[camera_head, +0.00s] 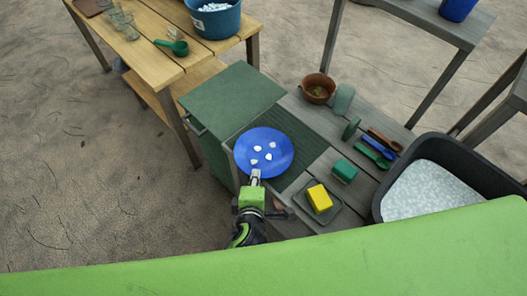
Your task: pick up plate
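A round blue plate (269,139) with several small white pieces on it shows in the middle of the head view. It overlaps the dark green ribbed mat (308,143) and the edge of the green cabinet top; I cannot tell if it rests on them or is raised. My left gripper (255,176), green and black with grey fingers, is at the plate's near rim. The fingertips meet or overlap the rim in the picture. They look close together, but whether they are closed on the rim is too small to tell. My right gripper is not in view.
A yellow sponge (319,197) on a dark tray, a green block (344,171), several coloured utensils (378,147) and a brown bowl (318,88) lie to the right. A dark basin (440,146) stands further right. A wooden table (150,57) is at upper left.

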